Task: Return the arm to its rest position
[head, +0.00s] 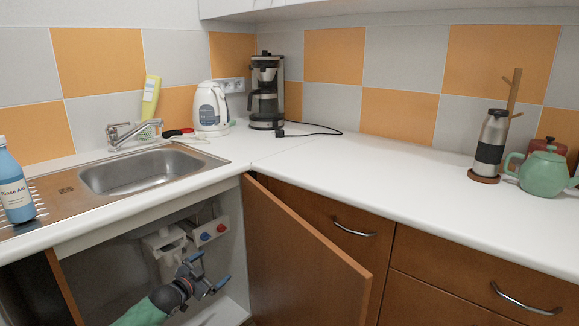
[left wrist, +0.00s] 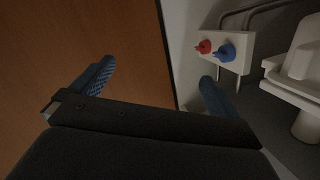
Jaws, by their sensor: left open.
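My left gripper (head: 209,273) reaches into the open cabinet under the sink in the head view. Its blue fingertips are apart and nothing is between them. In the left wrist view the two fingers (left wrist: 155,95) are spread, with the brown cabinet door (left wrist: 75,45) beyond the left finger. The door also shows in the head view (head: 300,265), standing open to the right of the gripper. My right gripper is not in view.
A valve box (head: 213,231) with a red and a blue knob is on the cabinet's inner wall, close above the gripper. A white drain trap (head: 165,250) hangs beside it. The sink (head: 150,170) and counter (head: 340,175) are above. A blue bottle (head: 14,190) stands at the left.

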